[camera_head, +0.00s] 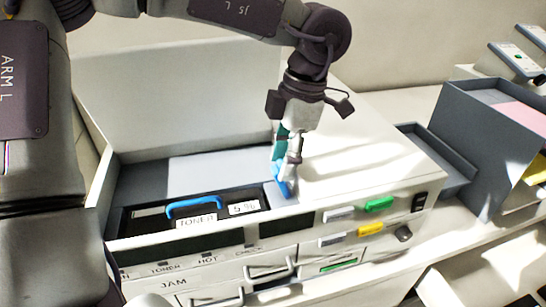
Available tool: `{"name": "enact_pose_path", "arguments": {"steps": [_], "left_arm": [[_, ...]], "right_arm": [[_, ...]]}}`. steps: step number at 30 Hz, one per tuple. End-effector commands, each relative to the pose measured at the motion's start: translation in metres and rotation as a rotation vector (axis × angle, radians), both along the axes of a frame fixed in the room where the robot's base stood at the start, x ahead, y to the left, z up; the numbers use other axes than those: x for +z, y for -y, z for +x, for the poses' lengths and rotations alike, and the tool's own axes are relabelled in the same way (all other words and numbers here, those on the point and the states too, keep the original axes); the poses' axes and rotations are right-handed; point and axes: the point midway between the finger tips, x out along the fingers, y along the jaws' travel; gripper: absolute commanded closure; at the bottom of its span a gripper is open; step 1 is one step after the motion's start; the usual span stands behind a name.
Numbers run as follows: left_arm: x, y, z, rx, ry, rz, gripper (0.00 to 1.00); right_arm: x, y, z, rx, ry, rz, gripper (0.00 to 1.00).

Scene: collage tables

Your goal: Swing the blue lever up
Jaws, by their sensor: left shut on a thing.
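A white printer (340,185) stands on the table with its top open. The blue lever (285,187) is at the right edge of the open bay, beside the toner unit. Only a little of it shows, so its exact tilt is hard to tell. My left gripper (284,168) reaches down from above and is shut on the blue lever. Its teal and grey fingers hide much of the lever. My right gripper is not in view.
In the bay lies a dark toner cartridge (150,224) with a blue handle (194,202). The raised lid stands behind the bay. The printer front has drawer handles and coloured buttons. A grey tray (435,158) and grey box (475,135) stand at the right.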

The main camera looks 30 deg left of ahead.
Motion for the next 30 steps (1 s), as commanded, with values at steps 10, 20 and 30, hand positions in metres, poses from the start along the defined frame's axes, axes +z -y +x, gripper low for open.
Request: {"name": "enact_pose_path", "arguments": {"steps": [10, 20, 30], "left_arm": [[0.000, 0.010, 0.011, -0.001, -0.150, 0.120, 0.91], [-0.002, 0.014, 0.016, 0.000, -0.207, 0.173, 0.91], [-0.002, 0.014, 0.017, 0.002, -0.213, 0.184, 0.91]], "right_arm": [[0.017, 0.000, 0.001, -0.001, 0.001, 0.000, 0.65], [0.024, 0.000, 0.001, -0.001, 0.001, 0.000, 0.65], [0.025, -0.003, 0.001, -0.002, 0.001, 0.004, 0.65]]}}
